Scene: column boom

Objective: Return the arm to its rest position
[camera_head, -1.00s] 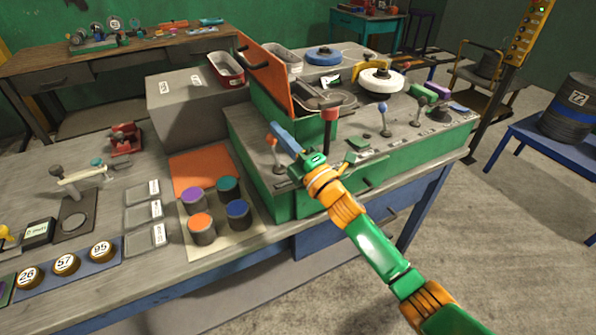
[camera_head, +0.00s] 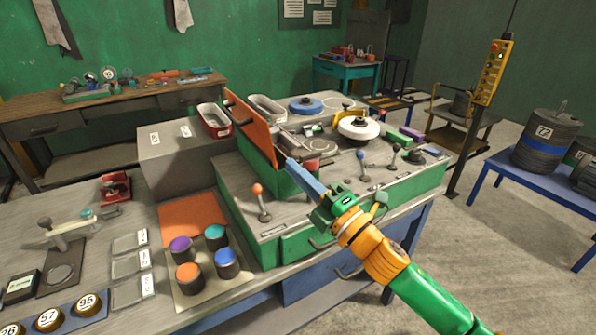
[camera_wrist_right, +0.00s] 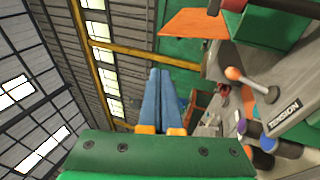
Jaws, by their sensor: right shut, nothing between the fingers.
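My right arm comes in from the lower right in the head view, green and orange. Its gripper (camera_head: 303,177) has blue fingers pressed together, with nothing between them. The fingers point up and left, in front of the green machine (camera_head: 290,243) and its raised orange lid (camera_head: 255,128). In the right wrist view the closed blue fingers (camera_wrist_right: 159,98) point up past the green palm. An orange-knobbed lever (camera_wrist_right: 250,84) by a TENSION label stands to their right, apart from them. My left gripper is not in view.
A white round part (camera_head: 361,126) sits behind. Several coloured-top cylinders stand on a mat (camera_head: 186,294) at left. A hanging yellow control box (camera_head: 491,72) and a blue bench (camera_head: 527,205) are at right. Floor between is clear.

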